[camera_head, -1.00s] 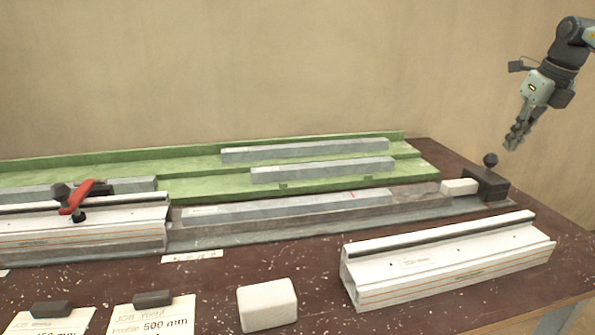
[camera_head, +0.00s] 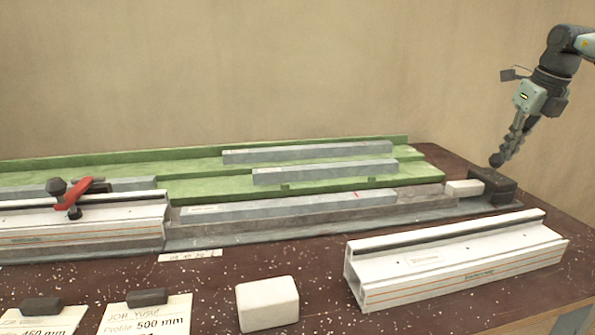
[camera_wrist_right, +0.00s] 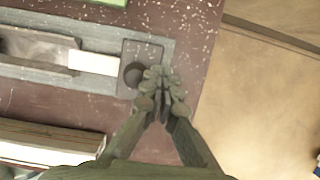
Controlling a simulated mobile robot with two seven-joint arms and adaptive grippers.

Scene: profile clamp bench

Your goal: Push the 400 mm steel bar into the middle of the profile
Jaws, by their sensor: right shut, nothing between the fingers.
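A grey steel bar (camera_head: 290,207) with a red mark lies in the grey channel, its left end near the white profile (camera_head: 80,228) under a red-handled clamp (camera_head: 76,196). I cannot read its length. A dark block (camera_head: 493,187) with a round black knob (camera_head: 496,160) stands at the channel's right end, behind a white block (camera_head: 464,188). My right gripper (camera_head: 505,156) is shut and empty at the knob; in the right wrist view its fingertips (camera_wrist_right: 158,76) are just right of the knob (camera_wrist_right: 134,74). Whether they touch is unclear. My left gripper is out of view.
Two more grey bars (camera_head: 308,151) (camera_head: 324,171) lie on the green rack (camera_head: 220,188). A second white profile (camera_head: 455,262) lies front right. A pale block (camera_head: 267,304) and job cards (camera_head: 146,318) with dark weights lie in front. The wall (camera_head: 250,70) stands behind.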

